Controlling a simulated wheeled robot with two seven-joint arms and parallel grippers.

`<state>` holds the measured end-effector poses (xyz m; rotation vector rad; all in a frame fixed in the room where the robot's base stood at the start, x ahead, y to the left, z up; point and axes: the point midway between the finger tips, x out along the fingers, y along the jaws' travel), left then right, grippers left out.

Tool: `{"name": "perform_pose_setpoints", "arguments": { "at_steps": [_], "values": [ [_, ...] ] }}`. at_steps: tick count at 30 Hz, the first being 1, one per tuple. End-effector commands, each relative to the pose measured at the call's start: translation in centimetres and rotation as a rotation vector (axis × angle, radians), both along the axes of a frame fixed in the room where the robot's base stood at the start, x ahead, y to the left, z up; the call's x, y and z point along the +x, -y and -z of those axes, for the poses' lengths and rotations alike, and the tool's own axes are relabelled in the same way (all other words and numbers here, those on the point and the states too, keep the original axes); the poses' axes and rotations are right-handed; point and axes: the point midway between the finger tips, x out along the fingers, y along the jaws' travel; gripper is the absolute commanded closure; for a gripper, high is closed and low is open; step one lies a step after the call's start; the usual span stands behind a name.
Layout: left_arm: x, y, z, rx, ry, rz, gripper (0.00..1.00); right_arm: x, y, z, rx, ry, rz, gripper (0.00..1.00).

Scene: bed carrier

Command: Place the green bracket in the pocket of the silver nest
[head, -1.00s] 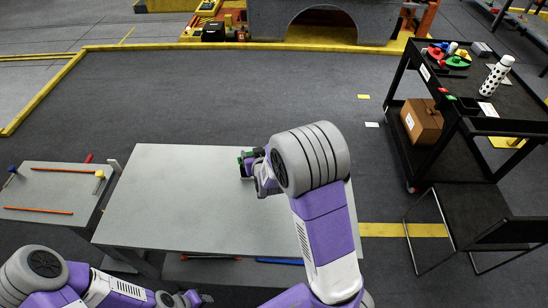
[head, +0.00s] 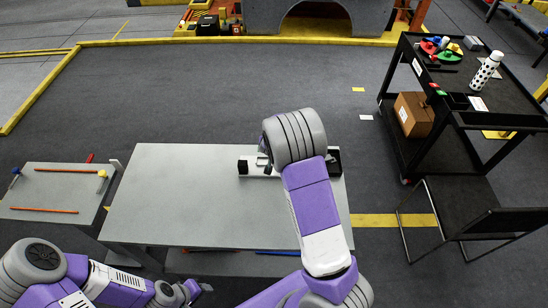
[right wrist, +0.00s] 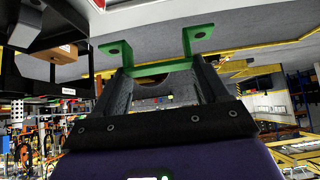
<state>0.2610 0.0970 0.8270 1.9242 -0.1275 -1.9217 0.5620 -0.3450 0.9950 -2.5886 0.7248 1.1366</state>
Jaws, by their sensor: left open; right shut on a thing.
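The green bracket (right wrist: 150,70) shows in the right wrist view as a U-shaped piece with two holed tabs. My right gripper (right wrist: 160,80) is shut on it, one finger at each side. In the head view, my right forearm hides this gripper and the bracket. The silver nest (head: 258,170) lies at the right rear of the grey table, with dark blocks at its ends. My arm covers its middle, so its pocket is hidden. My left gripper (head: 194,289) is open and empty at the lower left, in front of the table and away from the nest.
The grey table (head: 180,200) is bare on its left and middle. A small side table (head: 50,190) with orange rods stands left. A black cart (head: 450,85) with a bottle (head: 487,70) and a cardboard box (head: 413,114) stands right, behind a dark chair (head: 470,205).

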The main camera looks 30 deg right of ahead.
Motion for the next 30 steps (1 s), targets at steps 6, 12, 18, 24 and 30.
{"name": "perform_pose_setpoints", "arguments": {
  "at_steps": [6, 12, 18, 24, 30],
  "values": [
    [0.0, 0.0, 1.5, 0.000, -0.001, -0.001, 0.57, 0.0, 0.1, 3.6, -0.001, -0.001, 0.000, 0.65],
    [0.0, 0.0, 2.0, 0.000, -0.001, -0.001, 0.57, 0.0, 0.1, 5.4, 0.000, -0.001, 0.001, 0.65],
    [0.0, 0.0, 2.5, 0.000, -0.001, -0.001, 0.57, 0.0, 0.0, 7.5, -0.002, 0.000, 0.000, 0.65],
    [0.0, 0.0, 2.4, 0.000, 0.000, 0.000, 0.57, 0.0, 0.0, 7.4, -0.002, 0.001, -0.001, 0.65],
    [0.0, 0.0, 2.7, 0.000, 0.000, 0.000, 0.57, 0.0, 0.0, 7.8, -0.001, 0.001, -0.001, 0.20]
  ]
}}
